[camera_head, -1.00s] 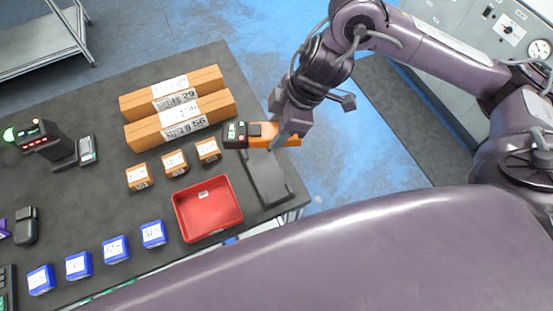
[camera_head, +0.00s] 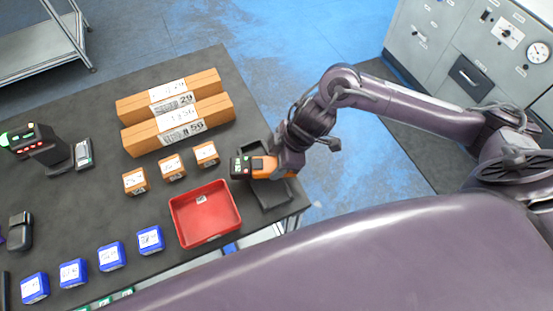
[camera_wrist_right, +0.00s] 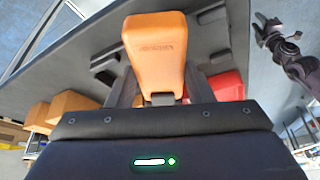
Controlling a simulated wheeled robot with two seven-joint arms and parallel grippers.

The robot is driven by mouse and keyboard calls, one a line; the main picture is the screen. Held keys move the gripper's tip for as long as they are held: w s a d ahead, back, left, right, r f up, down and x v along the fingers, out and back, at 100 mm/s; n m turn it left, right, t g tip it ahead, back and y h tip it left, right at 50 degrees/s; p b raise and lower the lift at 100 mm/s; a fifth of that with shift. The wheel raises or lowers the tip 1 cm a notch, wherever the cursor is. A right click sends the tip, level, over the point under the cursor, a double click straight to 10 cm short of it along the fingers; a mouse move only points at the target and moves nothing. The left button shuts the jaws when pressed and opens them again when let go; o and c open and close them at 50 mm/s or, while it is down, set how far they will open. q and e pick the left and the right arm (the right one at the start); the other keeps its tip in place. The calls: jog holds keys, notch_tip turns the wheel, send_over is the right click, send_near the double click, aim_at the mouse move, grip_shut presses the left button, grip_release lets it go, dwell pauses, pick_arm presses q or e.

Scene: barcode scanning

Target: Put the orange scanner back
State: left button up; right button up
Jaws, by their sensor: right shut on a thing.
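The orange scanner (camera_head: 264,166) has a black head with small lit keys and an orange handle. My right gripper (camera_head: 280,168) is shut on its handle at the right edge of the table. In the right wrist view the orange scanner (camera_wrist_right: 157,45) stands up between the fingers of the right gripper (camera_wrist_right: 158,88). A dark grey holder (camera_head: 272,194) lies just under and beside the scanner, partly hidden by it. I cannot tell whether the scanner touches the holder.
A red tray (camera_head: 205,213) stands left of the holder. Small orange boxes (camera_head: 171,167) and two long cartons (camera_head: 177,122) lie beyond it. Blue boxes (camera_head: 111,256) line the near side. A black device with a green light (camera_head: 40,143) stands at far left.

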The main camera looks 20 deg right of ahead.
jog(key=shift+f, duration=0.6)
jog(key=o, duration=1.1)
jog(key=shift+r, duration=0.1)
jog(key=shift+o, duration=0.2)
jog(key=shift+r, duration=0.15)
jog(key=v, duration=1.2)
jog(key=shift+r+b, duration=0.3)
jog(key=shift+r, duration=0.1)
